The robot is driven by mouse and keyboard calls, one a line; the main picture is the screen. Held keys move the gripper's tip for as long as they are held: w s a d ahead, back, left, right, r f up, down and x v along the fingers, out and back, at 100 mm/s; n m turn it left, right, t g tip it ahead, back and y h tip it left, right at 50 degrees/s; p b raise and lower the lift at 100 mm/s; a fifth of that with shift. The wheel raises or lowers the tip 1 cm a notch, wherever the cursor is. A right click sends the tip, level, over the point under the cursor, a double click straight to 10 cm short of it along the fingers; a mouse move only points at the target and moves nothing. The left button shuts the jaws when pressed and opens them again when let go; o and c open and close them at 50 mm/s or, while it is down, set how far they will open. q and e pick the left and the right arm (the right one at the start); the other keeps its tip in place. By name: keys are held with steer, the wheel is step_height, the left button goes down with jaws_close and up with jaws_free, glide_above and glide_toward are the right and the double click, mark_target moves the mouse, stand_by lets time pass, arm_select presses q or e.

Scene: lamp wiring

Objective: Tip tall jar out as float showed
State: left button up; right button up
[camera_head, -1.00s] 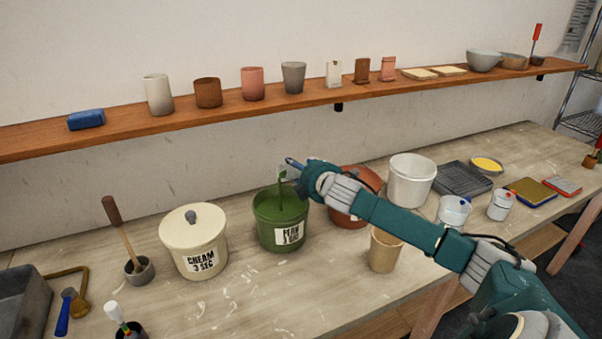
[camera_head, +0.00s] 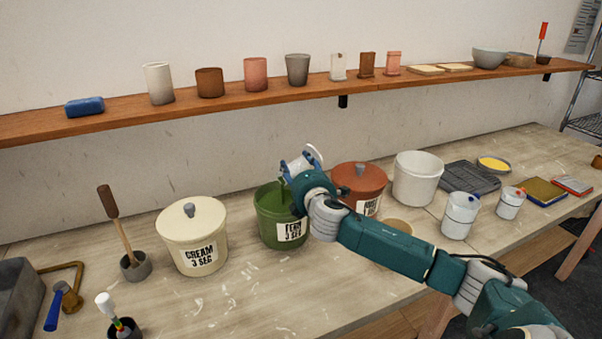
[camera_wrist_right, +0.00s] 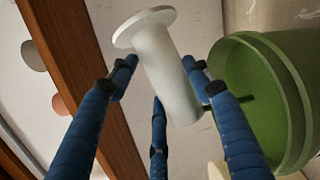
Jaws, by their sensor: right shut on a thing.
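My right gripper (camera_head: 300,168) is above the green bucket (camera_head: 268,232) labelled "FERN 3 SEC". It is shut on a white tall jar (camera_head: 314,154), mostly hidden by the hand in the head view. In the right wrist view the jar (camera_wrist_right: 160,65) lies between blue fingers, tipped, its wide foot away from the bucket and its other end towards it. A thin dark green strand (camera_wrist_right: 238,101), apparently liquid, runs from near that end to the green bucket (camera_wrist_right: 270,85). A float-like stick with coloured bands (camera_head: 115,315) stands in a dark holder at the lower left. My left gripper is out of view.
A lidded cream bucket (camera_head: 193,240) stands left, a lidded red-brown bucket (camera_head: 350,178) and a white bucket (camera_head: 417,180) right. A tan cup (camera_head: 398,226) is partly behind my arm. The shelf (camera_head: 215,108) with cups runs behind. The front bench is fairly clear.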

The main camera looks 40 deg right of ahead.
steer(key=shift+a+r+n+t, duration=0.3)
steer(key=shift+n+t, duration=0.1)
steer(key=shift+n, duration=0.2)
stand_by(2.0)
